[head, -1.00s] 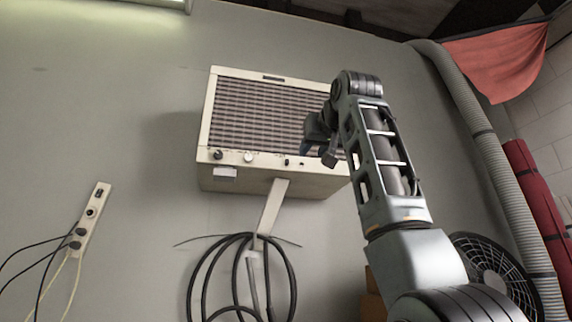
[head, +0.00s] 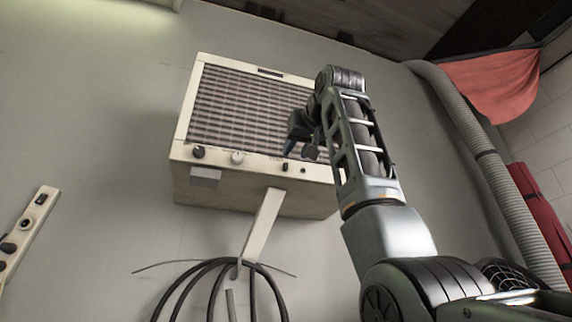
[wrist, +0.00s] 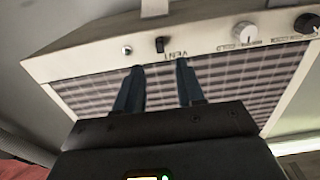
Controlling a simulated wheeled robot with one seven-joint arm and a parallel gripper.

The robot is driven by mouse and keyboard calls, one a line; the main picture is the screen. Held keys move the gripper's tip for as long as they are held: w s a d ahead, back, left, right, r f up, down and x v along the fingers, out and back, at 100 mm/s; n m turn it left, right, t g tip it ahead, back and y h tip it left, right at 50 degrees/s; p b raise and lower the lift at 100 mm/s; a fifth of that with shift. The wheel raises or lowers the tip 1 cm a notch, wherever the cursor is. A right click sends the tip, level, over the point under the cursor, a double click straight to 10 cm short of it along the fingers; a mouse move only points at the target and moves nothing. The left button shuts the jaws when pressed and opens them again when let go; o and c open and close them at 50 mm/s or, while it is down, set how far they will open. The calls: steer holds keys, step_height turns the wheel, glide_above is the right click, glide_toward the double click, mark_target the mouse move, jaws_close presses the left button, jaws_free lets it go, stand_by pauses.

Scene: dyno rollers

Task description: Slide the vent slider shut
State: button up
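The vent slider is a small black tab (wrist: 160,44) on the cream front strip of a wall-mounted heater-like unit, beside the "VENT" lettering. It also shows in the head view (head: 285,167), low on the unit's front, right of the white knob. My gripper (wrist: 160,65) is open, its two dark blue fingers apart with nothing between them. In the wrist view, which is upside down, the fingertips lie over the grille edge and point at the strip, one on each side of the tab's line. In the head view my gripper (head: 300,152) is just above the slider; contact cannot be told.
A white knob (wrist: 244,32) and a black knob (wrist: 306,22) sit on the same strip. A small round button (wrist: 127,50) is close beside the slider. The unit's grille (head: 245,110) covers most of its front. Coiled black cable (head: 215,270) hangs below.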

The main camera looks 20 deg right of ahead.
mark_target(287, 164)
steer(key=w+p, duration=0.2)
steer(key=w, duration=0.3)
steer(key=shift+w+r, duration=0.1)
steer(key=shift+r, duration=0.05)
steer(key=shift+w, duration=0.75)
steer(key=shift+c, duration=0.3)
jaws_close()
stand_by(0.3)
